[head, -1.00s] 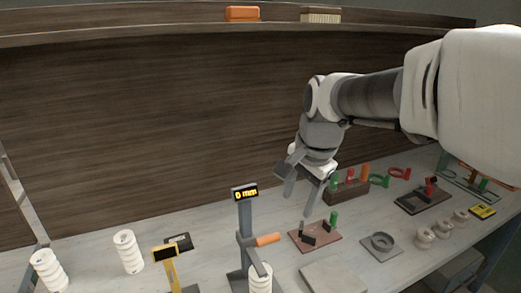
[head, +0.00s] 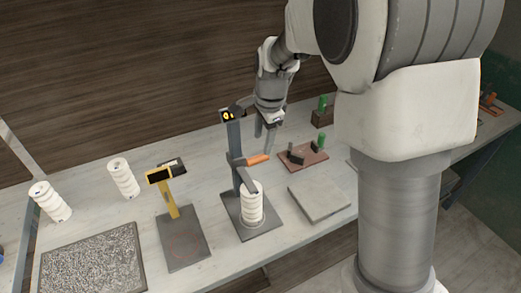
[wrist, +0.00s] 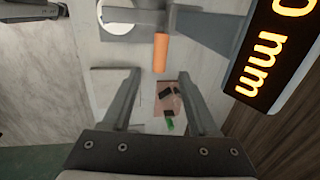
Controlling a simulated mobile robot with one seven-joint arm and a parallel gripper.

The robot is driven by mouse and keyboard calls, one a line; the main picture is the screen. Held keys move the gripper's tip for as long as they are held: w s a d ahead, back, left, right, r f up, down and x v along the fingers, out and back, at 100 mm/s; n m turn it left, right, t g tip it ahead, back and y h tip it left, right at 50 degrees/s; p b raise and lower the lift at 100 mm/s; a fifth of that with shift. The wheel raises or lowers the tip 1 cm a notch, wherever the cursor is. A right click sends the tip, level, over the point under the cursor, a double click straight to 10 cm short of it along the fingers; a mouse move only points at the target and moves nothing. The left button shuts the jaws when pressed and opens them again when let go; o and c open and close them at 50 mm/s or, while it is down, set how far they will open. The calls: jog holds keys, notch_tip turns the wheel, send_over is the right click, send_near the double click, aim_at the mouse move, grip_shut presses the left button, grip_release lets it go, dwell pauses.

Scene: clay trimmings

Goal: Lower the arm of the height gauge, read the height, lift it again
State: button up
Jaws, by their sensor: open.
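The height gauge (head: 234,147) stands upright on a dark base plate. Its sliding arm has an orange handle (head: 257,159), and a white ribbed cylinder (head: 252,207) stands on the plate by the arm's tip. I cannot tell whether arm and cylinder touch. My gripper (head: 265,138) is open and empty above the handle. In the wrist view the handle (wrist: 160,52) lies ahead, in line with the gap between my fingertips (wrist: 160,78). The gauge's display (wrist: 275,48) is partly cut off there and shows "0 mm".
A yellow gauge (head: 168,195) on a grey plate and more white ribbed cylinders (head: 123,178) stand to the left. A speckled tray (head: 93,262) is at front left. A grey slab (head: 319,198) and a reddish board (head: 303,157) lie to the right. My arm hides the table's right part.

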aim_at(261, 156)
jog(key=f, duration=0.2)
jog(key=w+f, duration=0.1)
jog(key=f, duration=0.4)
jog(key=shift+w+a, duration=0.15)
jog(key=shift+a, duration=0.1)
grip_shut()
jog(key=shift+r, duration=0.1)
dwell(1.0)
